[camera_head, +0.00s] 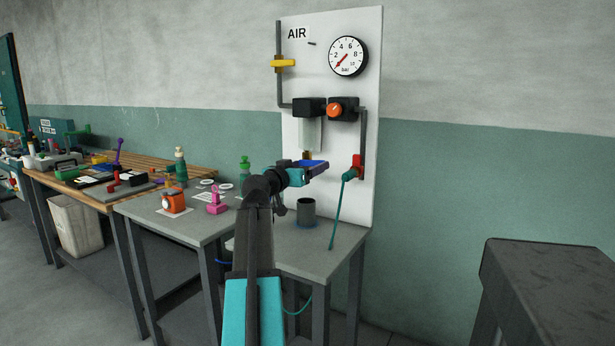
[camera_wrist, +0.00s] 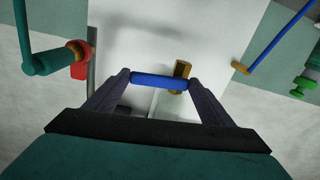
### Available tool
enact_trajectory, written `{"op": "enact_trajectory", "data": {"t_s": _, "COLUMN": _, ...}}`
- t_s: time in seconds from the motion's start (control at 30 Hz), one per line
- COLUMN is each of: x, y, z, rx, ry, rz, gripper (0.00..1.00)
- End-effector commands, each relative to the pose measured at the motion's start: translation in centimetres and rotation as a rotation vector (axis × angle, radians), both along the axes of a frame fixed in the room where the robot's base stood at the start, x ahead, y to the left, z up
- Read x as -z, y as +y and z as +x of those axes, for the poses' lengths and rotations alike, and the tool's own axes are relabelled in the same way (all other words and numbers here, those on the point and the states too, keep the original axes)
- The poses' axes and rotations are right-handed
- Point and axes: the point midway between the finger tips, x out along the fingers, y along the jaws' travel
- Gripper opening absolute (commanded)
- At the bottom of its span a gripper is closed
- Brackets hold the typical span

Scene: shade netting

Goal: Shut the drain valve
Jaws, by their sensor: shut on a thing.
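The drain valve is a small brass fitting (camera_head: 307,154) under the clear filter bowl on the AIR panel. Its blue lever (camera_wrist: 159,82) lies crosswise between my two fingers in the wrist view, and the brass body (camera_wrist: 182,68) shows just behind it. My gripper (camera_wrist: 158,86) is shut on the lever, one finger at each end of the visible bar. In the head view my gripper (camera_head: 317,170) is in front of the panel just below the bowl and partly hides the valve. The lever's exact angle to the valve body is hard to tell.
A red and teal coupling (camera_head: 354,167) with a hanging hose is right of the valve. A dark cup (camera_head: 306,211) stands below on the grey table (camera_head: 343,238). An orange knob (camera_head: 336,110) and yellow handle (camera_head: 284,63) are higher up. A dark block (camera_head: 545,275) stands at lower right.

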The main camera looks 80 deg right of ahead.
Motion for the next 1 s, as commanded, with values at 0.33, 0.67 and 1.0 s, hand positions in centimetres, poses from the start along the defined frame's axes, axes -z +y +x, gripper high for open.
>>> {"op": "enact_trajectory", "data": {"t_s": 0.33, "x": 0.70, "y": 0.07, "z": 0.65, "rx": -0.011, "ry": -0.100, "rz": -0.026, "gripper": 0.35}}
{"op": "enact_trajectory", "data": {"t_s": 0.67, "x": 0.57, "y": 0.18, "z": 0.77, "rx": -0.013, "ry": -0.129, "rz": -0.034, "gripper": 0.35}}
{"op": "enact_trajectory", "data": {"t_s": 1.0, "x": 0.53, "y": 0.27, "z": 0.96, "rx": -0.015, "ry": -0.130, "rz": -0.034, "gripper": 0.87}}
